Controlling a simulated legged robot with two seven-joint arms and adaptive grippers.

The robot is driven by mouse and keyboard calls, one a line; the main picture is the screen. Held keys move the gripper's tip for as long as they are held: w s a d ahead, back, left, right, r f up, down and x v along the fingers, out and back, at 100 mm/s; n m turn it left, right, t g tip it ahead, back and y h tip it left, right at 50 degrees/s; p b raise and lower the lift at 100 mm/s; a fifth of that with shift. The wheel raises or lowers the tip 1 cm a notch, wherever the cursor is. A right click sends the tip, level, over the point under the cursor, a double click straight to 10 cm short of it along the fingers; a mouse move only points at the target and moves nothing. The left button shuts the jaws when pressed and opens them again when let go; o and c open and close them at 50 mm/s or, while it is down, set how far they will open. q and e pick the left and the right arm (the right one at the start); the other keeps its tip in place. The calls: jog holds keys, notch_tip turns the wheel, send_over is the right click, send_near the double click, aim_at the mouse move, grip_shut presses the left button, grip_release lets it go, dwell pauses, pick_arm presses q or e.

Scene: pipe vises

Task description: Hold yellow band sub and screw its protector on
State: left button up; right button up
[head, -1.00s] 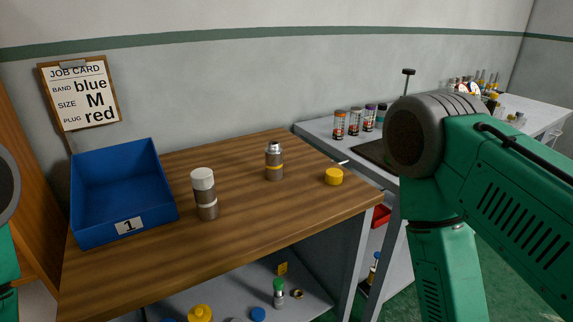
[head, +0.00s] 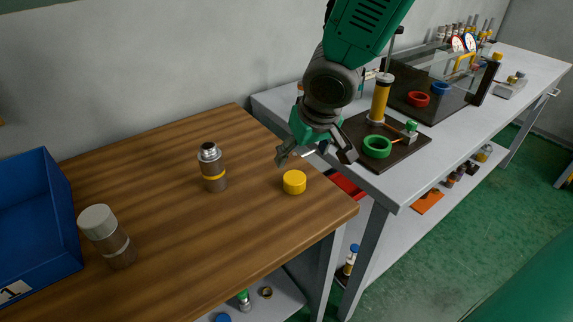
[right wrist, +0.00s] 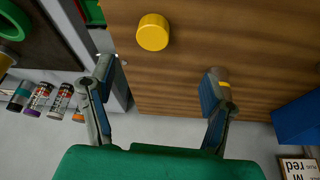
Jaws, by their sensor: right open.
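The yellow band sub (head: 212,167) stands upright on the wooden table, a grey-brown cylinder with a narrow open neck and a yellow ring. A short yellow cap, the protector (head: 294,182), lies on the table to its right, near the table's right edge. My right gripper (head: 318,158) is open and empty, above and just behind the yellow protector. In the right wrist view the protector (right wrist: 153,32) lies ahead of the two spread fingers (right wrist: 160,100). The sub (right wrist: 222,84) is there partly hidden behind the right-hand finger. My left gripper is not in view.
A brown sub with a white cap and white band (head: 107,236) stands at the front left beside a blue bin (head: 38,225). A grey bench (head: 395,190) at the right holds a green ring (head: 376,146) and other parts.

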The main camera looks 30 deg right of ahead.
jog(key=b, duration=0.1)
send_near(294, 178)
jog(key=shift+f, duration=0.55)
jog(key=x, duration=0.2)
jog(key=b+x, duration=0.1)
jog(key=shift+w+a+f, duration=0.1)
jog(key=shift+w+f, duration=0.15)
jog(key=shift+w, duration=0.15)
jog(key=shift+w+a+f, duration=0.1)
jog(key=shift+a, duration=0.15)
jog(key=shift+d+f, duration=0.15)
jog(key=shift+d, duration=0.2)
jog(key=x, duration=0.3)
jog(key=b+x, duration=0.1)
jog(key=shift+d+f, duration=0.3)
jog(key=shift+d, duration=0.05)
jog(key=shift+w+a+f, duration=0.15)
jog(key=shift+f, duration=0.1)
jog(key=shift+a+r, duration=0.15)
jog(key=shift+a, duration=0.05)
